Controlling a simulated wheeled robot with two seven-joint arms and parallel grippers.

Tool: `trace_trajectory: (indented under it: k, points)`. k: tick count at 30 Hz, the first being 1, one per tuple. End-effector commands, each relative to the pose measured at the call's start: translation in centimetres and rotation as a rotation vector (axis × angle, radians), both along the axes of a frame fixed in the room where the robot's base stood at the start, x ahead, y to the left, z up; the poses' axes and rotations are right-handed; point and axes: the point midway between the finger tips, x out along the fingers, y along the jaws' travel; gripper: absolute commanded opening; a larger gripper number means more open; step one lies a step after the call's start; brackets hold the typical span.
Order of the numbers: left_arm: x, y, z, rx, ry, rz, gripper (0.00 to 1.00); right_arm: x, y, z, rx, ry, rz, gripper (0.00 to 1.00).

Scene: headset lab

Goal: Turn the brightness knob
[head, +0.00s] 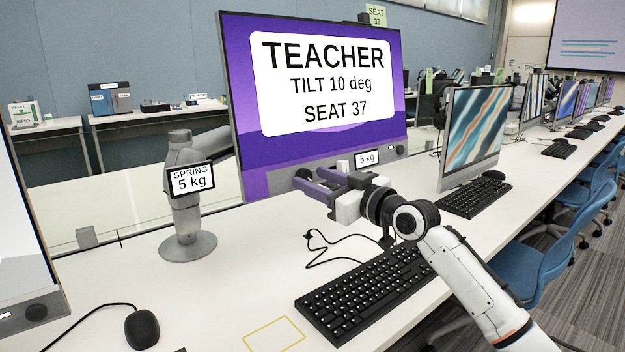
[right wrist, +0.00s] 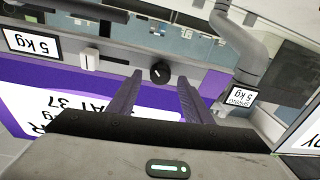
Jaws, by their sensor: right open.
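The monitor (head: 222,90) shows a purple screen reading "TEACHER, TILT 10 deg, SEAT 37". A round black knob (right wrist: 159,72) sits on its grey lower bezel in the right wrist view, which shows the monitor upside down. In the head view this knob (head: 303,173) is partly behind my fingers. A second dark knob (head: 400,151) is at the bezel's right end. No brightness marking is readable. My right gripper (head: 306,178) is open and empty, its purple fingers pointing at the bezel. In the right wrist view the knob lies between the fingertips (right wrist: 160,78); contact cannot be told.
A white switch (head: 343,165) and a "5 kg" label (head: 367,157) are beside the knob. A grey stand arm (head: 186,215) is left of my gripper. A keyboard (head: 365,290) and mouse (head: 142,327) lie on the desk. Another monitor (head: 30,240) is at far left.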

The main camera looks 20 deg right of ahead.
Motion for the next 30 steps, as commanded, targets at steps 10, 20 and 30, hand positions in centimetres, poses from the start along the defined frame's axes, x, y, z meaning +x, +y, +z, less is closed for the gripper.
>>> trace_trajectory:
  k: [10, 20, 30]
  points:
    - [0.4, 0.0, 0.2, -0.001, -0.008, -0.001, 0.31, 1.1, 0.5, 0.0, -0.001, -0.001, 0.000, 0.45]
    - [0.4, 0.0, 0.3, -0.001, -0.009, -0.001, 0.31, 1.1, 0.5, 0.0, -0.001, 0.000, 0.000, 0.08]
    - [0.4, 0.0, 1.2, 0.001, -0.011, -0.001, 0.31, 1.1, 0.6, 0.2, 0.037, 0.015, -0.005, 0.05]
